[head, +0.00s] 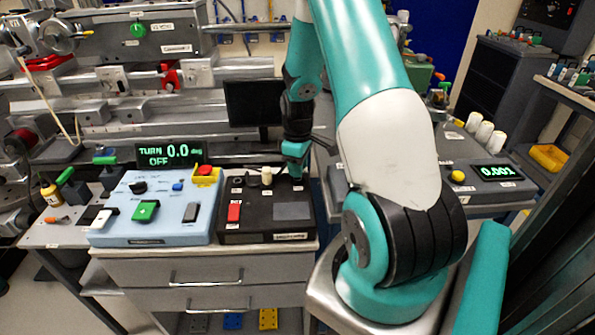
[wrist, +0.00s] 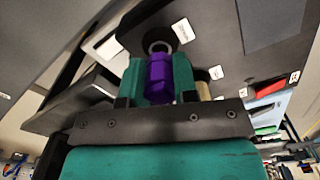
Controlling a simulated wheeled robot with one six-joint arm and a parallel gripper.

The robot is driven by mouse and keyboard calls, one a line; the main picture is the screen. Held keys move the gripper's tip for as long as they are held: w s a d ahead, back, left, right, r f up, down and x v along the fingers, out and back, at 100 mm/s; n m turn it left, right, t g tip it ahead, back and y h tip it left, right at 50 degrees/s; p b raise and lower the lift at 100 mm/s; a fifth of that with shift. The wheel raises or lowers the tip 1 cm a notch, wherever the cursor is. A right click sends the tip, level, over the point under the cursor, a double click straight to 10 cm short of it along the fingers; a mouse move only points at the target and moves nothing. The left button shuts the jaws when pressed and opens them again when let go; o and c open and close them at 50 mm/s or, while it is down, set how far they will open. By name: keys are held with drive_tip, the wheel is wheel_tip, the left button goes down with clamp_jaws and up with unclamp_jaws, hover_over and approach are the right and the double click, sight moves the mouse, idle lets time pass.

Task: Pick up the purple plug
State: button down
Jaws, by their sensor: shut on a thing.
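The purple plug (wrist: 159,77) shows in the wrist view, between the two teal fingers of my gripper (wrist: 160,80). The fingers are shut on its sides. Its far end meets or lies just in front of a dark round socket (wrist: 158,46) on the black panel; I cannot tell whether it is still seated. In the head view my gripper (head: 294,150) points down at the back right of the black control box (head: 265,226). The plug cannot be made out in the head view.
A white knob (head: 267,175) stands just left of my gripper, and a red switch (head: 234,211) is on the same box. A blue control box (head: 152,233) stands to the left. A dark monitor (head: 253,102) is behind. A grey console (head: 455,178) is at the right.

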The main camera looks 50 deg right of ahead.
wheel_tip(320, 180, up, 18)
drive_tip(key=shift+r, duration=0.2)
drive_tip(key=shift+a, duration=0.1)
idle(0.3)
